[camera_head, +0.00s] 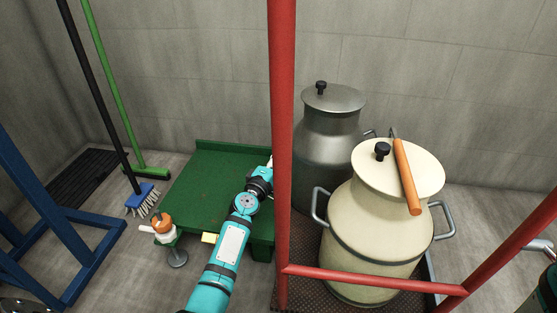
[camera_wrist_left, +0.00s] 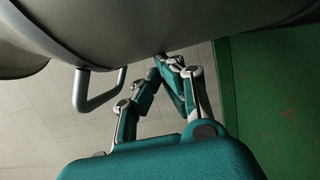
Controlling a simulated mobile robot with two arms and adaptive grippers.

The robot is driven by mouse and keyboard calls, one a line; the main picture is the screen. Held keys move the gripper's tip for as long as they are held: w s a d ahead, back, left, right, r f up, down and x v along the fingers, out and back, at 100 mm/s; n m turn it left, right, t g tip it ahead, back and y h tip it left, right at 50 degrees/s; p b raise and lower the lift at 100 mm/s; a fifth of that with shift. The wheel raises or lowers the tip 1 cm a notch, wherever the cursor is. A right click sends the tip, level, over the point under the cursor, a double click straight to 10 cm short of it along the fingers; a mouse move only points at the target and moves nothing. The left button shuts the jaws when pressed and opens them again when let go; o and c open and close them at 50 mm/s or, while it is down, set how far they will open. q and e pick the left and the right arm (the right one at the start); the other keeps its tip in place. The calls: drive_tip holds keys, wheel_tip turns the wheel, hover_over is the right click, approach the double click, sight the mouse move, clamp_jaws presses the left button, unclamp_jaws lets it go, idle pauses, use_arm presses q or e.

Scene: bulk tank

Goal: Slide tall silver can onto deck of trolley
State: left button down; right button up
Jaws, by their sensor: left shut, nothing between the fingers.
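The tall silver can (camera_head: 325,155) stands upright behind the cream can, which hides its lower right part. In the left wrist view its grey body (camera_wrist_left: 140,25) fills the top, with a handle (camera_wrist_left: 97,95) at left. The trolley's green deck (camera_head: 205,190) is bare, just left of the can; it also shows in the left wrist view (camera_wrist_left: 275,100). My left gripper (camera_head: 268,163) is partly hidden by the red post. In the left wrist view it (camera_wrist_left: 178,64) is shut and empty, fingertips at the can's side; contact is unclear. My right gripper is not recognisable.
A cream can (camera_head: 370,225) with an orange-handled tool (camera_head: 406,178) on its lid stands in front. A red post (camera_head: 281,120) and red bar (camera_head: 370,280) frame the cans. Brushes (camera_head: 145,195), a blue frame (camera_head: 60,220) and an orange-topped item (camera_head: 163,225) are at left.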

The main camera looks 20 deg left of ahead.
sight(305, 162)
use_arm(q)
drive_tip(key=d, duration=0.2)
drive_tip(key=w+d, duration=0.1)
drive_tip(key=d, duration=0.2)
drive_tip(key=w+d, duration=0.1)
drive_tip(key=d, duration=0.2)
drive_tip(key=shift+p, duration=0.3)
